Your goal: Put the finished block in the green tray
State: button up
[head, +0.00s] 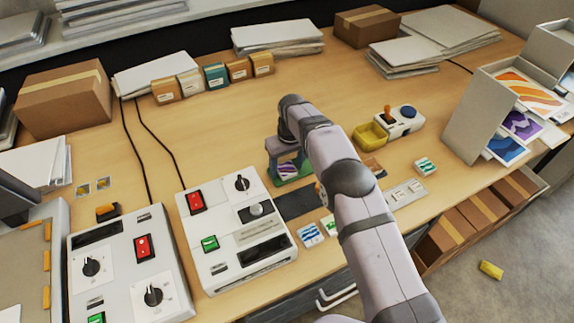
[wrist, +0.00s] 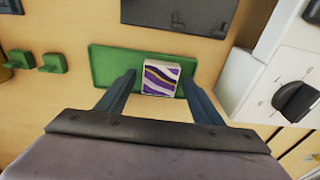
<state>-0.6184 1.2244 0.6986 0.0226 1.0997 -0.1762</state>
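The block (wrist: 160,78) with purple, white and gold wavy stripes lies on the flat green tray (wrist: 110,65) in the wrist view. My gripper (wrist: 159,77) is open, with one dark finger on each side of the block. A gap shows between each finger and the block. In the head view the block (head: 288,169) and part of the green tray (head: 279,183) show beneath my gripper; my arm hides the rest of the tray.
The white laminator (head: 232,232) stands left of the tray. A dark mat (head: 295,205) lies nearer the front, with striped blocks (head: 310,235) close by. A yellow bin (head: 370,135) and joystick box (head: 402,120) stand to the right. The table behind is mostly clear.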

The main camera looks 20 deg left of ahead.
aim_at(290, 173)
jog(key=shift+r, duration=0.15)
notch_tip(290, 173, up, 12)
jog(key=s+d+b, duration=0.1)
jog(key=b, duration=0.2)
dwell(0.4)
jog(key=s+d+m, duration=0.3)
jog(key=d, duration=0.9)
jog(key=s+d+m, duration=0.2)
jog(key=s+d, duration=0.2)
jog(key=d, duration=0.7)
jog(key=s+d+f+m, duration=0.2)
jog(key=s+d, duration=0.4)
jog(key=s, duration=0.4)
jog(key=s+d+f+m+g+h, duration=0.1)
jog(key=s+d+f, duration=0.3)
jog(key=s, duration=0.6)
jog(key=shift+d+m, duration=0.5)
jog(key=shift+d, duration=0.65)
